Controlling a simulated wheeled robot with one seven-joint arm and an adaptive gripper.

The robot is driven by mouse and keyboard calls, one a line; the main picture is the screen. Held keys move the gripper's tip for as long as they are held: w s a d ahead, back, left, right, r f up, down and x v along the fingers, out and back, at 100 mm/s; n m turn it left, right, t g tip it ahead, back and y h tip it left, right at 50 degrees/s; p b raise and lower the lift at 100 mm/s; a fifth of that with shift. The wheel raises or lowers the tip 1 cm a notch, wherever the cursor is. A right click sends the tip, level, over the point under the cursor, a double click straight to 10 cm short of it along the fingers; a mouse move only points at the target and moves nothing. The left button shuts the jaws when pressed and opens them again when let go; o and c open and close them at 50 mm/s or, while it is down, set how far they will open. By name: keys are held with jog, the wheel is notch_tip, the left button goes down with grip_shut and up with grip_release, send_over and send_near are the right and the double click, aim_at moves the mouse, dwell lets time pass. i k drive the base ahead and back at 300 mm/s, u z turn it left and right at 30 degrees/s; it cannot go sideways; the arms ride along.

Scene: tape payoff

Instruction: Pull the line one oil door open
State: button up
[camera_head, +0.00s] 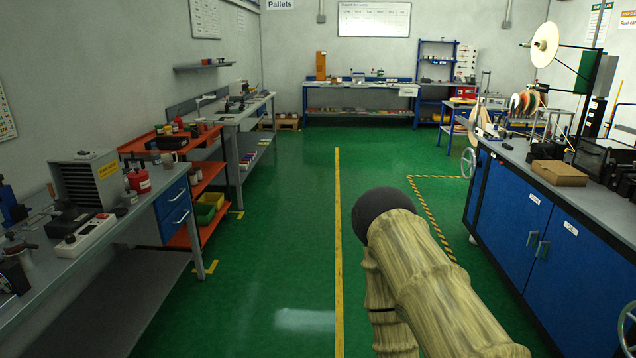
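Blue cabinet doors (510,225) line the front of the long bench at the right. Two of them meet near the middle, with a pair of upright handles (537,245) side by side at the seam. Both of these doors look shut. Each has a small white label near its top; the left label (534,198) and the right label (570,228) are too small to read surely, so I cannot tell which door is the oil one. My arm, in a pale streaked sleeve, reaches up from the bottom, left of the doors. My gripper is not in view.
A handwheel (467,163) sticks out at the bench's far end, and another (628,325) at the lower right edge. A cardboard box (559,173) lies on the bench top. Green floor (270,260) is clear between this bench and the left workbenches (100,265).

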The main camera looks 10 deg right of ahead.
aim_at(578, 288)
jog(key=z, duration=0.2)
jog(key=i, duration=1.65)
jog(key=z, duration=0.7)
jog(key=i, duration=1.7)
jog(key=z, duration=0.8)
jog(key=i, duration=0.85)
jog(key=z, duration=0.15)
